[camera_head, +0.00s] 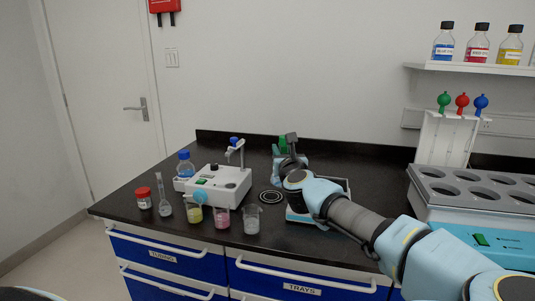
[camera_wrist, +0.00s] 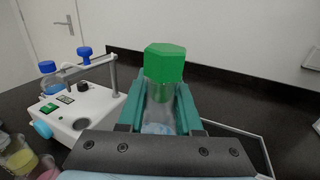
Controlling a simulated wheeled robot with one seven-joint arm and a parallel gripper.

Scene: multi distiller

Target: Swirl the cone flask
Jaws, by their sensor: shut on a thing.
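The cone flask (camera_wrist: 160,108) is clear with a green cap (camera_wrist: 165,62) and stands upright between the fingers in the wrist view. A little pale blue content shows low in it. My gripper (camera_wrist: 162,112) is shut on the flask, with one teal finger on each side. In the head view my gripper (camera_head: 282,160) is at the back middle of the bench, behind my arm, and the green cap (camera_head: 283,144) shows there. Most of the flask is hidden in that view.
A white device (camera_head: 217,188) with a blue knob stands left of my gripper. Several beakers, including a pink one (camera_head: 221,217), and small vessels stand along the front left. A round dark pad (camera_head: 271,196) lies beside the device. A large heating unit (camera_head: 475,200) stands right.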

